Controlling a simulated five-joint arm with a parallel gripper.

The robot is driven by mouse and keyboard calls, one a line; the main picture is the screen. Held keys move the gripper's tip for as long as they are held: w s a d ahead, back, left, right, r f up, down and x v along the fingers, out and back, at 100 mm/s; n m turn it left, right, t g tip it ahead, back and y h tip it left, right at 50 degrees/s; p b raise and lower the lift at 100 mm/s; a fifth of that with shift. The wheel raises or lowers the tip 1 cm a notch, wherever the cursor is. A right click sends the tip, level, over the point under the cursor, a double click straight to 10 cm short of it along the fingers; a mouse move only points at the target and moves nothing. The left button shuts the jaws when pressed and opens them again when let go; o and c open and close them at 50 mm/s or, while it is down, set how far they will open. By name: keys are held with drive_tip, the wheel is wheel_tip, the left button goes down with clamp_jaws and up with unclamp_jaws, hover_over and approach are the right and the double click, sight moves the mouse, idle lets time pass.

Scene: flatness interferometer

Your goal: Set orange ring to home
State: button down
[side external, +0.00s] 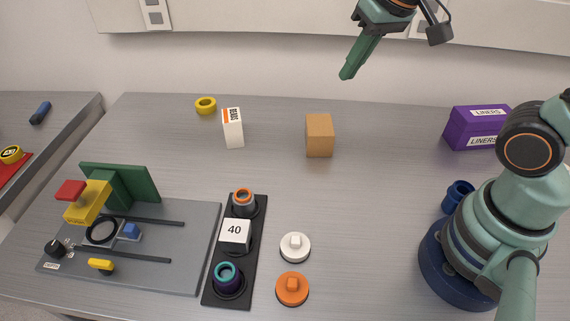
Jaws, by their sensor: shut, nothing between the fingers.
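My gripper (348,74) hangs shut and empty high above the back of the table, near the wall. An orange-rimmed cylinder (243,200) stands in the far seat of a black rack (213,297). A white block marked 40 (234,233) sits in the rack's middle. A teal-rimmed dark cylinder (227,277) stands at its near end. An orange round disc with a knob (292,288) lies on the table right of the rack. I cannot tell which orange piece is the ring, and no place marked home is readable.
A grey base plate (165,278) with a green bracket (138,184), yellow block (87,203) and rods stands left. A white knobbed disc (295,247), cardboard box (320,135), white carton (233,133), yellow ring (205,105), purple liners box (475,127) and blue cup (458,196) surround open table.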

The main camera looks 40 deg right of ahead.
drive_tip(key=w+a+f+m+g, duration=0.15)
drive_tip(key=w+a+m, duration=0.3)
drive_tip(key=a, duration=0.45)
drive_tip(key=m+g, duration=0.3)
hover_over(247, 194)
drive_tip(key=shift+h, duration=0.3)
wheel_tip(247, 194, down, 4)
drive_tip(key=shift+w+f, duration=0.15)
drive_tip(key=shift+f, duration=0.1)
wheel_tip(247, 194, down, 14)
drive_tip(key=shift+f, duration=0.1)
wheel_tip(247, 194, down, 2)
wheel_tip(247, 194, up, 15)
drive_tip(key=shift+w+a+r, duration=0.15)
drive_tip(key=shift+w+r, duration=0.05)
idle(0.4)
